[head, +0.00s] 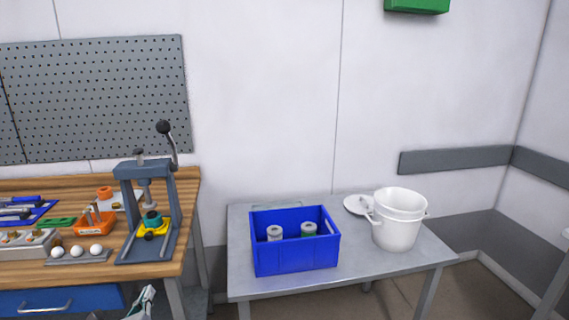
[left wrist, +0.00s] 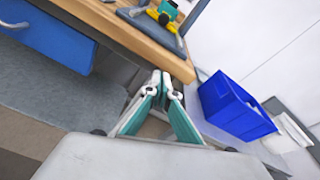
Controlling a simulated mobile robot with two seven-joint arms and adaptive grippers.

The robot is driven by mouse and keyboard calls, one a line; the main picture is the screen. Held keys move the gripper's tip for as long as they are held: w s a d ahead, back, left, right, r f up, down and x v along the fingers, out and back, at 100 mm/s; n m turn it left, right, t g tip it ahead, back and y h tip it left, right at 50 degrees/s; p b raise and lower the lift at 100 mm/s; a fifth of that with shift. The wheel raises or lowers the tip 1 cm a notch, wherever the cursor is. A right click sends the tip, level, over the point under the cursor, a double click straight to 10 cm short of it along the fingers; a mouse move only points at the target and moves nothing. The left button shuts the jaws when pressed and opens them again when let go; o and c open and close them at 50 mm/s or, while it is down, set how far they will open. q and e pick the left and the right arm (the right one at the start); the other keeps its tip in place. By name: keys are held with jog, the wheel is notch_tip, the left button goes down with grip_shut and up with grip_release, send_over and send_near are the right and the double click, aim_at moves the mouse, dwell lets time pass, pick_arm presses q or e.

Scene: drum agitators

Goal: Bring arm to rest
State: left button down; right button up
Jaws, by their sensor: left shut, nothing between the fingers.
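My left gripper (head: 143,300) shows at the bottom of the head view, below the front right corner of the wooden workbench (head: 188,200). In the left wrist view the left gripper (left wrist: 161,78) is shut, its teal and grey fingers meeting at the tips with nothing between them. It hangs in the space beside the bench, apart from the bench edge and the blue crate (left wrist: 232,108). My right gripper is in neither view.
The grey table (head: 350,272) holds the blue crate (head: 295,259) with two cylindrical parts, white buckets (head: 398,230) and a lid (head: 356,206). An arbor press (head: 150,205) stands at the bench's right end. A blue drawer (head: 60,302) sits under the bench top.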

pick_arm(q)
jog(key=s+d+f+n+g+h, duration=0.2)
jog(key=s+d+f+n+h, duration=0.1)
jog(key=s+d+f+n, duration=0.6)
jog(key=s+d+f+n+g+h, duration=0.2)
jog(key=s+d+f+n, duration=0.7)
jog(key=s+n, duration=0.6)
jog(key=shift+s+d+f+n+g+h, duration=0.45)
jog(key=shift+f+h, duration=0.25)
jog(key=shift+f, duration=0.25)
jog(key=shift+a, duration=0.1)
